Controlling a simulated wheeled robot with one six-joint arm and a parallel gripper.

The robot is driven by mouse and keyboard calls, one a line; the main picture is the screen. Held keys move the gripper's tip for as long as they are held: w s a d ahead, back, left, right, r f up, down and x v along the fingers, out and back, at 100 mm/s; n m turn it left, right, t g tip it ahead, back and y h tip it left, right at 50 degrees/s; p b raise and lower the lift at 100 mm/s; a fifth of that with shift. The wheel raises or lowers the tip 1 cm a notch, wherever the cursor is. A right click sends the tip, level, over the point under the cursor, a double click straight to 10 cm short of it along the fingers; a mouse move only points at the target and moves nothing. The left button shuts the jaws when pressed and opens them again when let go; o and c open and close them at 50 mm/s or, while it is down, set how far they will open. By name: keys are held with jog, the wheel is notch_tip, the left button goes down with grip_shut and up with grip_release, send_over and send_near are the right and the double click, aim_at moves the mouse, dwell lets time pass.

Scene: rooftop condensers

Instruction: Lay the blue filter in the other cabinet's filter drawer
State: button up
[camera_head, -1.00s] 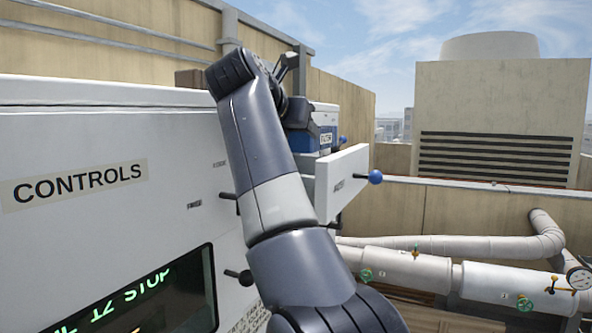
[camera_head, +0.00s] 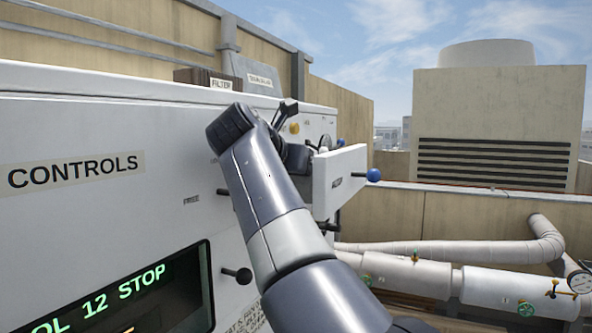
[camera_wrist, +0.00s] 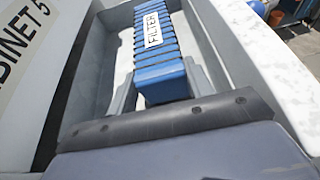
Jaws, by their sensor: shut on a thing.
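The blue filter (camera_wrist: 158,50), ribbed with a white FILTER label, sits between the pale walls of an open drawer (camera_wrist: 232,60) in the wrist view. My gripper (camera_wrist: 160,83) is shut on it, a grey finger at each side. Whether the filter touches the drawer floor I cannot tell. In the head view the drawer's white front (camera_head: 338,180) with its blue knob stands out from the cabinet. My gripper (camera_head: 297,155) is low behind that front there, its fingers and the filter hidden.
A CABINET label (camera_wrist: 27,60) is left of the drawer. The CONTROLS panel (camera_head: 90,125) with its lit display and black knobs fills the left. A brown box labelled FILTER (camera_head: 205,77) stands behind the cabinet top. White pipes (camera_head: 450,280) run low at the right.

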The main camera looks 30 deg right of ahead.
jog(key=shift+f, duration=0.1)
jog(key=o, duration=1.1)
jog(key=shift+c, duration=0.2)
jog(key=shift+r, duration=0.2)
jog(key=v, duration=1.2)
jog(key=shift+b, duration=0.3)
